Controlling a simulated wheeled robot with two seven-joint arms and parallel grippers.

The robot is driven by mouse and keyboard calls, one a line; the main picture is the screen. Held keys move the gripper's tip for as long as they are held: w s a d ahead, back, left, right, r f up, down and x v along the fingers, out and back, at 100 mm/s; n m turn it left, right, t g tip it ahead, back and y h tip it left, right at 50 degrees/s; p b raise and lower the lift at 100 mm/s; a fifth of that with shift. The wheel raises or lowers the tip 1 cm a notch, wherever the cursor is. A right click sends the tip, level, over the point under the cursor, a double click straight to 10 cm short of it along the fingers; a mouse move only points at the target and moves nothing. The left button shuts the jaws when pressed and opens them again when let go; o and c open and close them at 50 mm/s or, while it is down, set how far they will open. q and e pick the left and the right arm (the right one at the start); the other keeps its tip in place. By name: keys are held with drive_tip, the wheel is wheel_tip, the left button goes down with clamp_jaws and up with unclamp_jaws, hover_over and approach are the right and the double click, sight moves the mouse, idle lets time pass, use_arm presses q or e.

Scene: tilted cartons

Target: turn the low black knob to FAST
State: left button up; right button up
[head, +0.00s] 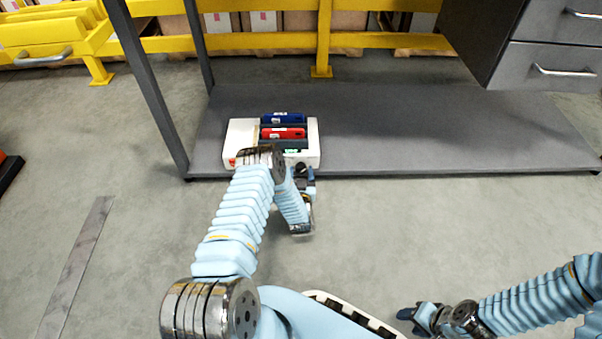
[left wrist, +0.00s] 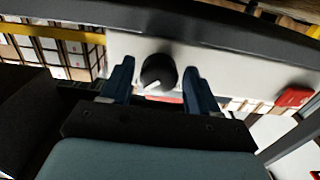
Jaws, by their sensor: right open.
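The black knob (left wrist: 158,72) sits on the white front panel (left wrist: 215,70) of a device in the left wrist view. A white pointer mark on it faces the lower left of that picture. No FAST lettering is readable. My left gripper (left wrist: 159,78) is open, with one blue finger on each side of the knob and visible gaps between. In the head view, the white device (head: 242,135) stands on the low grey shelf, and my left gripper (head: 304,174) is at its front right corner. My right gripper (head: 412,315) is open and empty, low over the floor.
The grey shelf (head: 420,130) is bare to the right. A dark table leg (head: 150,85) stands left; drawers (head: 555,65) hang upper right.

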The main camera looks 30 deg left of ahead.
use_arm(q)
drive_tip(key=shift+o, duration=0.6)
drive_tip(key=shift+s+d+r, duration=0.1)
drive_tip(key=shift+s+d, duration=0.05)
drive_tip(key=shift+s, duration=0.1)
drive_tip(key=p+v, duration=0.3)
drive_tip(key=v, duration=1)
drive_tip(key=shift+s+p, duration=0.15)
drive_tip(key=shift+p, duration=0.15)
